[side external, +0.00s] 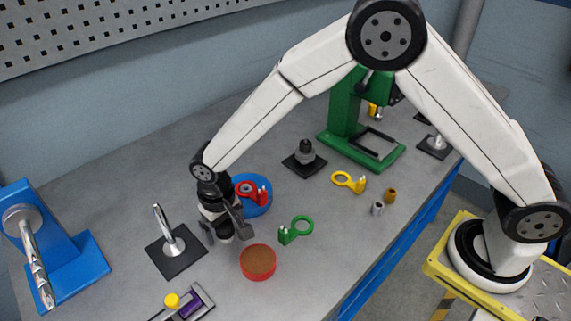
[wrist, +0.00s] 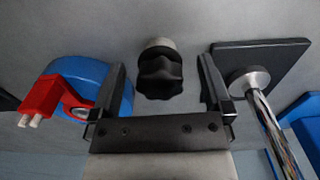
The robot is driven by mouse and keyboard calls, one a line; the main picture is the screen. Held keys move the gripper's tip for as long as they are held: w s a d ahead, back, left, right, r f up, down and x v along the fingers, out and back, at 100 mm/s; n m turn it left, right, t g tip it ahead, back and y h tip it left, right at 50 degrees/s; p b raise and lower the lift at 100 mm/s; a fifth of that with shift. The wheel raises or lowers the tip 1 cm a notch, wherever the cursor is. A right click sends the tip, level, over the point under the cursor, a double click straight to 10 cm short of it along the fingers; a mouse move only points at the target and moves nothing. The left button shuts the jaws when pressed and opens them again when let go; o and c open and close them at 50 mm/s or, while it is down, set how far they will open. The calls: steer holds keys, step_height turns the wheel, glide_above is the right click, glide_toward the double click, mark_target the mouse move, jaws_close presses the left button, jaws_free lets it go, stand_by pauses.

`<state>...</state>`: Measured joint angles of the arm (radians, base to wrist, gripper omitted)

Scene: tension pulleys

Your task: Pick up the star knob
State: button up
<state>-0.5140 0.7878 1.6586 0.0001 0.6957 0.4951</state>
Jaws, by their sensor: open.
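The star knob (wrist: 160,76) is black and lobed, with a pale grey cylindrical part behind it. In the wrist view it stands between the two fingers of my gripper (wrist: 161,92), with a visible gap on each side. In the side view my gripper (side external: 226,226) is low over the bench, fingers apart and pointing down. The knob shows there only as a small dark shape between the fingertips, mostly hidden. My gripper is open and holds nothing.
A blue disc (side external: 256,206) with a red clamp (side external: 251,190) lies close behind my gripper. A chrome rod on a black plate (side external: 176,263) stands left, a red-rimmed brown dish (side external: 258,262) right front, and a green clamp (side external: 297,229) farther right.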

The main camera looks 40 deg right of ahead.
stand_by(0.4)
steer(key=c, duration=1.3)
steer(key=shift+r, duration=0.15)
steer(key=shift+c, duration=0.2)
steer(key=shift+r, duration=0.85)
steer(key=s+d+r, duration=0.2)
steer(key=s+r, duration=0.3)
steer(key=s, duration=0.1)
steer(key=s+d+r, duration=0.3)
steer(key=s+r, duration=0.3)
steer(key=shift+s+d, duration=0.35)
steer(key=shift+s, duration=0.05)
